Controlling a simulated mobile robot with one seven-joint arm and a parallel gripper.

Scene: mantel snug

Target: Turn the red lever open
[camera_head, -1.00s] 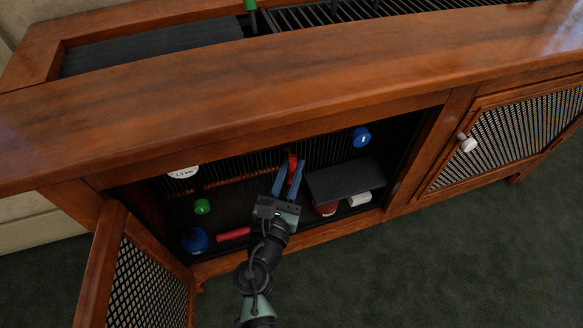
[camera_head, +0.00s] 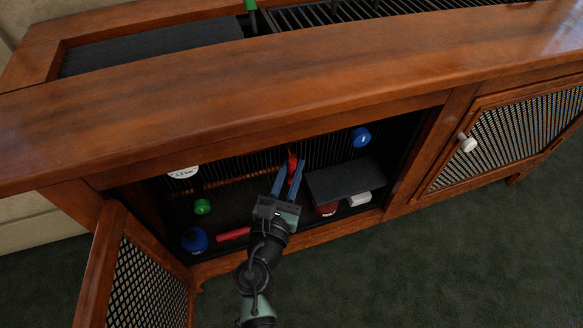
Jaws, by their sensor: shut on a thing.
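The red lever (camera_head: 292,161) is inside the open cabinet, near the slatted back, right of the cabinet opening's middle. Only its upper part shows; the rest is between and behind my blue fingers. My gripper (camera_head: 290,172) reaches into the cabinet from the front and is shut on the red lever. A second red bar-shaped thing (camera_head: 234,234) lies low at the cabinet's front, left of my gripper. I cannot tell what it is.
A blue round knob (camera_head: 361,136) is at right, with a dark shelf (camera_head: 345,179) below it. A green knob (camera_head: 203,206), a blue knob (camera_head: 195,240) and a white gauge (camera_head: 183,173) are at left. The open lattice door (camera_head: 146,285) stands left of my arm.

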